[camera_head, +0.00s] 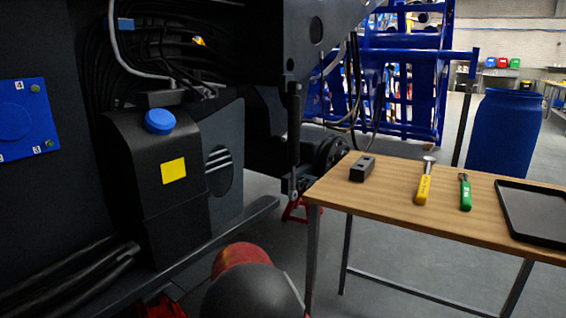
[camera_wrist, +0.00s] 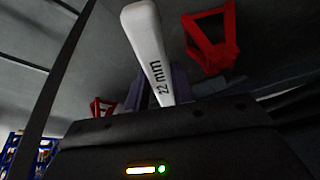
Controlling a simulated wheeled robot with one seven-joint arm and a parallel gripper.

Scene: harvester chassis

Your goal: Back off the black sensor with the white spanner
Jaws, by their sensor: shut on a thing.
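The white spanner (camera_wrist: 150,50) shows in the wrist view, its pale handle marked "22 mm" and pointing up and away from the gripper body. My gripper (camera_wrist: 156,92) is shut on it; the fingers show only partly behind the handle. The spanner's working end is not visible. In the head view neither the gripper nor the spanner shows; only my red and dark grey arm link is at the bottom middle. I cannot pick out the black sensor in either view.
The dark harvester chassis with a black tank (camera_head: 150,215) and blue cap (camera_head: 159,121) fills the left. A wooden table (camera_head: 400,205) at right bears a dark block (camera_head: 362,168), yellow hammer (camera_head: 424,185), green-handled tool (camera_head: 465,192) and black tray (camera_head: 530,238). Red stands (camera_wrist: 212,45) show in the wrist view.

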